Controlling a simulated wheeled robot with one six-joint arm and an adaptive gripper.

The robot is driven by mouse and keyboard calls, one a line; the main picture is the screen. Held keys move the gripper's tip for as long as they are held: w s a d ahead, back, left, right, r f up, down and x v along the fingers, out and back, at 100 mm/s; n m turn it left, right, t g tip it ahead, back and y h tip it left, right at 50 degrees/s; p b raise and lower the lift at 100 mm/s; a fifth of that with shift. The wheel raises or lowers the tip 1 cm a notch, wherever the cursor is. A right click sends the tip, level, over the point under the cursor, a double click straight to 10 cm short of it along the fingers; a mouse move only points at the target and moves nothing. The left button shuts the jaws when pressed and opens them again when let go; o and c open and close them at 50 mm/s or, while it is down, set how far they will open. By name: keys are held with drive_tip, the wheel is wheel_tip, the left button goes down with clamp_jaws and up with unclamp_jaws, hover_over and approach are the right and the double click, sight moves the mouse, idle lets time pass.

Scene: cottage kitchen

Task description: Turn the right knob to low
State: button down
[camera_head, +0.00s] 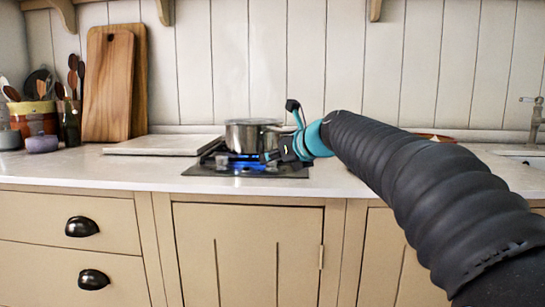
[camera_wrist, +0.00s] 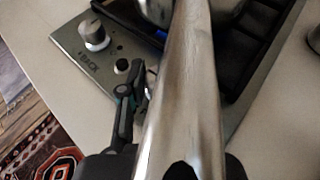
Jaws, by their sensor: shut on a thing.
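The pot (camera_head: 252,135) stands on the hob (camera_head: 235,171) with a blue flame under it. My gripper (camera_head: 272,156) is at the front right of the hob, beside the pot. In the wrist view the pot's metal handle (camera_wrist: 185,80) crosses close to the camera and hides much of the gripper and the right knob. One finger (camera_wrist: 125,108) shows left of the handle, at the hob's front panel. The jaws appear shut on the right knob behind the handle. The left knob (camera_wrist: 95,35) is in plain view, apart from the gripper.
A pale board (camera_head: 163,144) lies left of the hob. Wooden cutting boards (camera_head: 108,85) lean on the wall, with utensil pots (camera_head: 35,118) farther left. A small dark button (camera_wrist: 122,66) sits between the left knob and my finger.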

drive_tip(key=n+g+y+p, duration=0.2)
drive_tip(key=n+g+p, duration=0.1)
drive_tip(key=shift+w+d+r, duration=0.2)
drive_tip(key=shift+n+g+y+p, duration=0.65)
drive_tip(key=shift+n+g+y, duration=0.2)
drive_tip(key=shift+n, duration=0.25)
drive_tip(key=n+g, duration=0.2)
drive_tip(key=n+g+y, duration=0.1)
drive_tip(key=g, duration=0.1)
drive_tip(key=shift+w+f, duration=0.2)
drive_tip(key=shift+f, duration=0.05)
drive_tip(key=shift+n+g, duration=1.6)
drive_tip(key=shift+g, duration=0.05)
drive_tip(key=shift+n+g, duration=0.5)
drive_tip(key=shift+g, duration=0.1)
drive_tip(key=c, duration=0.8)
unclamp_jaws()
drive_tip(key=shift+s+r+m+t, duration=0.1)
drive_tip(key=shift+r+m+t, duration=0.05)
drive_tip(key=shift+m+t, duration=0.3)
